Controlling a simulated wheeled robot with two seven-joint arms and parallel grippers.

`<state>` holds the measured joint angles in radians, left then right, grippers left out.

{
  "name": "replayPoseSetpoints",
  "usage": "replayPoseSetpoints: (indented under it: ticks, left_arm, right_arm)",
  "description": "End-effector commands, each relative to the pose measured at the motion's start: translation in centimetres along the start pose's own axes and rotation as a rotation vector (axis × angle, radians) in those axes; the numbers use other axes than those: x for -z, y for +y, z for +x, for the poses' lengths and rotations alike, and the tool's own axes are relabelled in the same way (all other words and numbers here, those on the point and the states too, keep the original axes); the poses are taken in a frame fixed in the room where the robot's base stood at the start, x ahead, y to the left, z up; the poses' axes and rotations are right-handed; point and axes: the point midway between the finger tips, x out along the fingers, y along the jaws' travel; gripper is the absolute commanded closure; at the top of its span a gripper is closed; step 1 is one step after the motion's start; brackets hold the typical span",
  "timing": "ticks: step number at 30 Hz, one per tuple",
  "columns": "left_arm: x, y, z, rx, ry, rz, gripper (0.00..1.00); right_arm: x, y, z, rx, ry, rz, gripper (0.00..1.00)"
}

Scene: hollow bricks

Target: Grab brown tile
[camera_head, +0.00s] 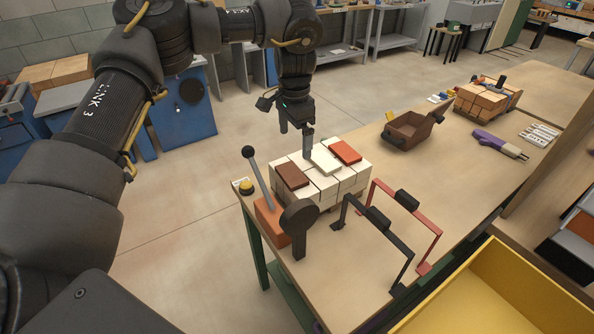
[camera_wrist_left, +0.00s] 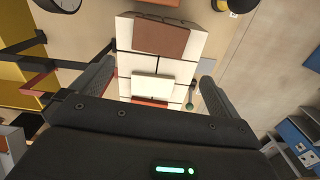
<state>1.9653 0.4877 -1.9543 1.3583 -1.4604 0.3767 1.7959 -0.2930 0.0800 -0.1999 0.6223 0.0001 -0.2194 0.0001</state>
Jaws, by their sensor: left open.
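The brown tile (camera_head: 292,175) lies flat on top of a stack of cream bricks (camera_head: 323,187), on its left part. A white tile (camera_head: 326,161) and an orange-red tile (camera_head: 345,151) lie beside it on the same stack. My left gripper (camera_head: 296,141) is open and points down over the back of the stack, apart from the brown tile. In the left wrist view the brown tile (camera_wrist_left: 161,37) shows whole beyond the fingers, and the white tile (camera_wrist_left: 152,88) lies between them. Nothing is held. My right gripper is not in view.
An orange-based lever (camera_head: 268,215) and a dark round-headed device (camera_head: 299,220) stand close in front of the stack. Black (camera_head: 378,218) and red (camera_head: 412,202) frames stand to its right. A brown box (camera_head: 410,132) and a yellow bin (camera_head: 500,270) are farther right.

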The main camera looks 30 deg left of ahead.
Motion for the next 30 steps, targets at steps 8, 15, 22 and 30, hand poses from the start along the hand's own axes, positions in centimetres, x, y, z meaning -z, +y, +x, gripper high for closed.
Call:
replayPoseSetpoints:
  ticks: [8, 15, 22, 30]
  left_arm:
    - [-0.3, 0.0, 4.2, -0.004, -0.002, -0.003, 0.0]
    - [-0.1, 0.0, 5.3, -0.002, 0.0, -0.001, 0.0]
    - [-0.6, 0.3, 7.6, -0.006, -0.004, 0.0, 0.0]
    - [-0.6, 0.3, 10.4, -0.002, 0.0, 0.0, 0.0]
  right_arm:
    - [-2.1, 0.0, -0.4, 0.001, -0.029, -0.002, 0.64]
    - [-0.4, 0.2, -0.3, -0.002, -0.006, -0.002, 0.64]
    - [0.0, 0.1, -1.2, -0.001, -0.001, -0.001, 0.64]
    - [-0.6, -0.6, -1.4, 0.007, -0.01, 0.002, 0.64]
